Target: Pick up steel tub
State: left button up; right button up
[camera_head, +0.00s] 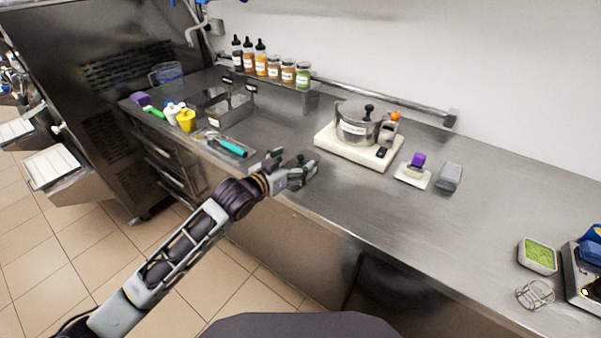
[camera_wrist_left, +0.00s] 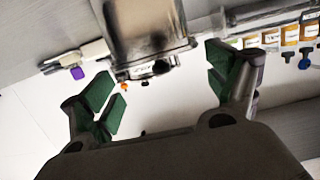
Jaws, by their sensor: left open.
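Rectangular open steel tubs (camera_head: 228,110) with small white labels stand on the counter at the left, in front of the bottle row; they best fit the steel tub. My left gripper (camera_head: 290,170) is open and empty, low over the front edge of the counter, to the right of these tubs. In the left wrist view its green-padded fingers (camera_wrist_left: 165,88) are spread apart. A round steel bowl (camera_head: 354,124) with a black-knobbed lid sits on a cream base behind and right of the gripper. It seems to be the large steel body (camera_wrist_left: 148,30) in the wrist view. My right gripper is not in view.
A teal-handled tool (camera_head: 232,147) lies left of the gripper, near a yellow cup (camera_head: 187,121). Bottles and jars (camera_head: 262,62) line the wall. A purple-topped item (camera_head: 416,163) and a grey block-like container (camera_head: 449,176) stand right. The counter's right middle is clear.

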aim_at(301, 156)
pick_arm(q)
jog(key=shift+x, duration=0.9)
jog(key=shift+w+d+r, duration=0.1)
jog(key=shift+w+d, duration=0.1)
jog(key=shift+w, duration=0.2)
jog(key=shift+w+d, duration=0.3)
jog(key=shift+w, duration=0.1)
jog(key=shift+w+d, duration=0.1)
jog(key=shift+c, duration=0.2)
jog(key=c, duration=1.7)
jog(key=shift+c, duration=0.3)
jog(key=shift+r, duration=0.8)
notch_tip(301, 156, up, 7)
jog(key=shift+f+p, duration=0.1)
jog(key=shift+p, duration=0.2)
jog(key=shift+r, duration=0.7)
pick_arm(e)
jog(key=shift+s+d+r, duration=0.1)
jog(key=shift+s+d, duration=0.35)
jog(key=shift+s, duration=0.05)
